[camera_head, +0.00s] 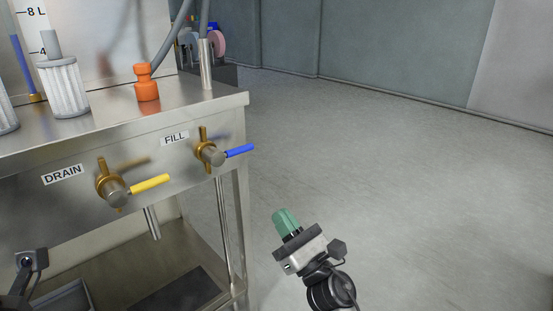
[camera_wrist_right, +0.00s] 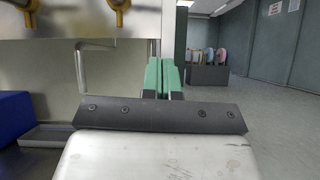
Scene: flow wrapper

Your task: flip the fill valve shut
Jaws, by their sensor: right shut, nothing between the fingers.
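In the right wrist view the green fingertips (camera_wrist_right: 163,78) are pressed together. Brass valve parts (camera_wrist_right: 118,6) show at the top edge there, mostly cut off. My left gripper's fingers are not in view.
The drain valve (camera_head: 114,188) with a yellow lever (camera_head: 150,184) is left of the fill valve. An orange fitting (camera_head: 147,82) and a white ribbed filter (camera_head: 63,86) stand on the steel top. A table leg (camera_head: 223,215) stands below. Floor to the right is clear.

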